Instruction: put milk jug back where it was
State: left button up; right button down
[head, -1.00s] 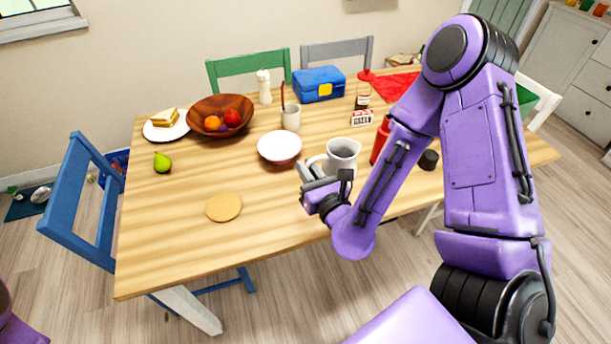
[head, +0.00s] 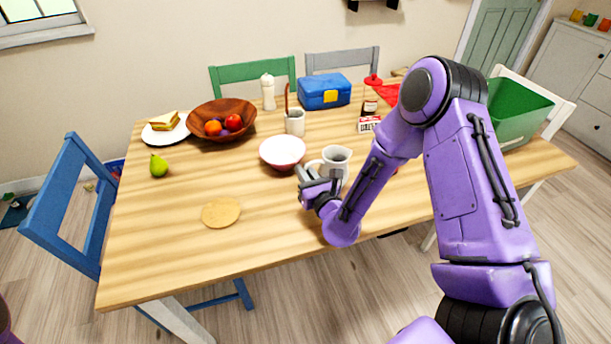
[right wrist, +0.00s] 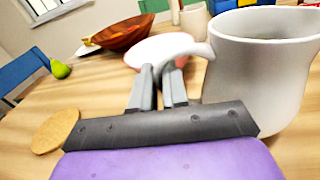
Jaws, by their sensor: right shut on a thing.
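The milk jug (head: 337,158) is a pale grey-white jug with a side handle, upright near the middle of the table (head: 165,250). My right gripper (head: 305,176) is shut on its handle, on the jug's left side. In the right wrist view the jug (right wrist: 258,85) fills the right side and its handle reaches the closed fingers (right wrist: 160,80). I cannot tell whether its base touches the table. A round cork coaster (head: 221,212) lies bare to the left of the gripper. My left gripper is out of view.
A pink-and-white bowl (head: 282,151) is close behind-left of the jug. Behind it are a cup (head: 295,122), a wooden fruit bowl (head: 222,108) and a blue lunchbox (head: 324,92). A pear (head: 158,166) lies left. The front-left table is clear around the coaster.

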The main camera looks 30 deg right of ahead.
jog(key=shift+w+f, duration=0.1)
jog(key=shift+f, duration=0.35)
jog(key=c, duration=1.5)
grip_release()
jog(key=o, duration=0.4)
jog(key=shift+c, duration=0.2)
